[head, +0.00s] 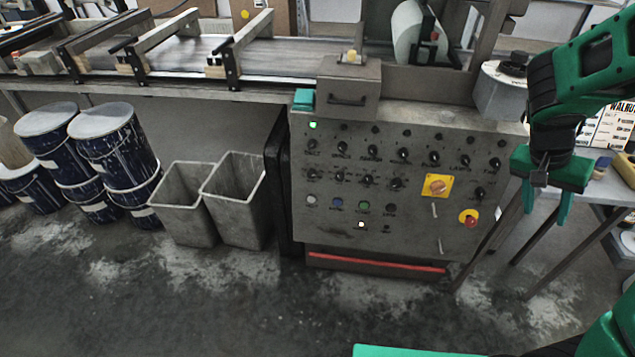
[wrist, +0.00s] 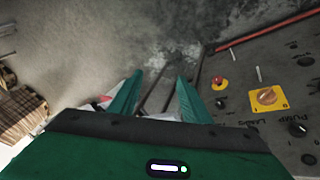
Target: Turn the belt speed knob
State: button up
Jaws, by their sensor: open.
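The grey control panel (head: 400,215) stands at the centre of the head view, with rows of small black knobs. The upper left knob (head: 311,145) has a label that may read BELT, but the print is too small to be sure which knob sets belt speed. An orange rotary switch on a yellow plate (head: 437,186) is at the right of the panel; it also shows in the wrist view (wrist: 267,97). My gripper (head: 546,203) is open and empty, pointing down to the right of the panel, apart from it. Its two green fingers (wrist: 160,76) show in the wrist view.
A red mushroom button (head: 469,218) sits low right on the panel. A grey box (head: 348,90) stands above the panel. Grey bins (head: 238,200) and blue drums (head: 115,145) stand left. A table (head: 605,190) is behind my gripper. The floor in front is clear.

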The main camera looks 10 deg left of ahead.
jog(key=w+a+f+n+t+h, duration=0.25)
jog(key=w+a+f+t, duration=0.2)
jog(key=w+a, duration=0.55)
jog(key=w+a+f+n+t+h, duration=0.1)
jog(key=w+a+f+t+h, duration=0.4)
jog(key=w+a, duration=0.55)
jog(key=n+t+y, duration=0.9)
jog(key=y, duration=0.5)
send_near(311, 176)
jog(key=w, duration=0.7)
jog(key=shift+w+a+r, duration=0.1)
jog(key=shift+w+a, duration=0.15)
jog(key=shift+w, duration=0.05)
jog(key=c, duration=1.1)
jog(key=shift+o, duration=0.3)
